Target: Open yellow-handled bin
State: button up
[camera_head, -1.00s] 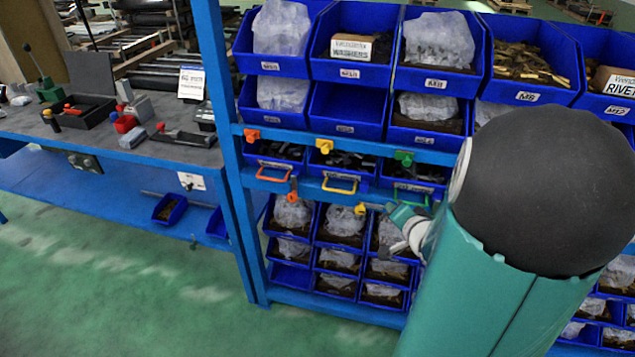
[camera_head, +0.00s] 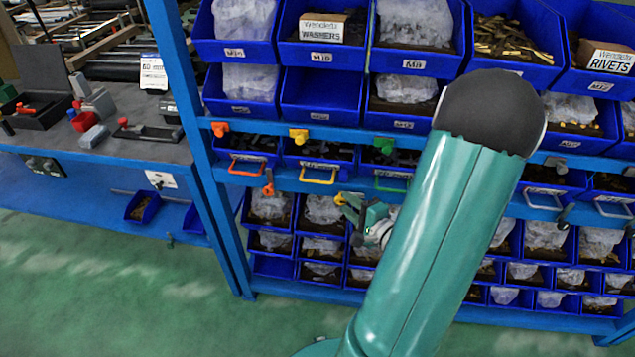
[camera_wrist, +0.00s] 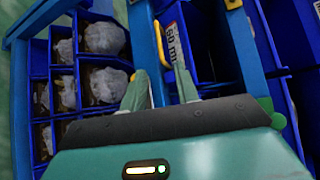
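The yellow-handled bin (camera_head: 322,157) is a blue drawer pushed into the rack, with a yellow bar handle (camera_head: 318,178) on its front. In the wrist view the yellow handle (camera_wrist: 159,42) and a white label (camera_wrist: 174,46) show just past the fingertips. My gripper (camera_head: 355,210) is below and to the right of the handle in the head view. Its two fingers (camera_wrist: 160,80) are apart with nothing between them, and the handle lies ahead of the gap, apparently untouched. My arm hides part of the rack to the right.
An orange-handled bin (camera_head: 248,165) is on the left and a green-handled bin (camera_head: 391,175) on the right. A blue rack beam (camera_head: 285,183) runs close to the handles. Small bagged bins (camera_head: 323,211) sit below. A workbench (camera_head: 90,145) stands at the left.

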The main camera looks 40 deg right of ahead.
aim_at(320, 183)
jog(key=w, duration=0.4)
jog(key=w+d+f, duration=0.1)
jog(key=w, duration=0.6)
jog(key=shift+w+d+f, duration=0.15)
jog(key=shift+w+f, duration=0.15)
jog(key=shift+f, duration=0.05)
jog(key=shift+c, duration=0.4)
grip_shut()
